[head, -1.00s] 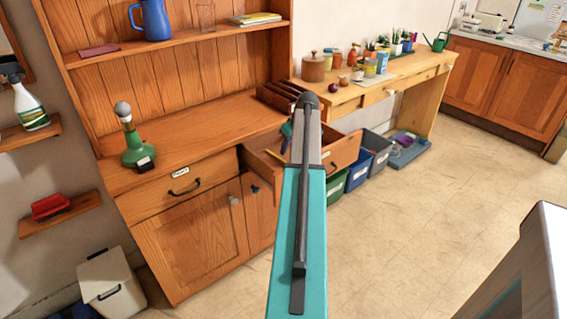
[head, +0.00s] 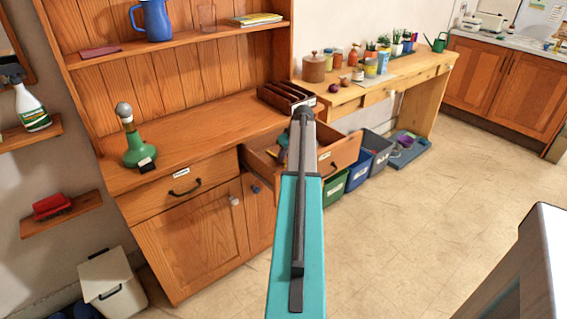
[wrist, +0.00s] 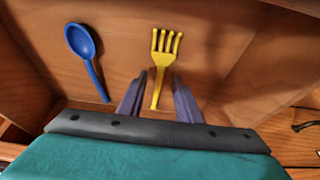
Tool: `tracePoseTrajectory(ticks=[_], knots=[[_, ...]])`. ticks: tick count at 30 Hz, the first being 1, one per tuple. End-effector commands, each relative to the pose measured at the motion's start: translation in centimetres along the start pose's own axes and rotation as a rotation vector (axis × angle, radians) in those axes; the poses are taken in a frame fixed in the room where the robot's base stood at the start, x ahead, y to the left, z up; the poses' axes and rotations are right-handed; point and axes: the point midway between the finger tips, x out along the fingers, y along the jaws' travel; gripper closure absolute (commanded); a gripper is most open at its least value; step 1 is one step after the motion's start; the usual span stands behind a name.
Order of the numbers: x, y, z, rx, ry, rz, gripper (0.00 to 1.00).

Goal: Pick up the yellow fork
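The yellow fork (wrist: 162,62) lies in an open wooden drawer, tines pointing away from my gripper in the wrist view. My gripper (wrist: 158,82) is open, its two grey fingers either side of the fork's handle. I cannot tell whether the fingers are at the fork's height. A blue spoon (wrist: 86,58) lies in the drawer to the left of the fork, apart from it. In the head view my arm reaches down to the open drawer (head: 342,158) and hides part of its inside.
The drawer walls stand close around the gripper. A wooden divided rack (head: 284,97) stands on the cabinet top above the drawer. A green bottle (head: 137,146) stands further left. Green, blue and dark bins (head: 357,173) stand on the floor beyond the drawer.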

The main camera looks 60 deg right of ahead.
Motion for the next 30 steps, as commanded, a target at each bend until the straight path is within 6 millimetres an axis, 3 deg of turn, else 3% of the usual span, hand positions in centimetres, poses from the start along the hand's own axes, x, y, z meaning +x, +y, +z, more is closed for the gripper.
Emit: tracePoseTrajectory(ticks=[7, 23, 29, 30], knots=[[1.9, 0.1, -0.1, 0.0, 0.0, 0.0, 0.69], [1.9, 0.1, 0.0, 0.001, 0.0, 0.001, 0.69], [1.9, 0.1, 0.0, 0.001, 0.0, 0.001, 0.99], [1.9, 0.1, 0.0, 0.001, 0.0, 0.001, 1.0]])
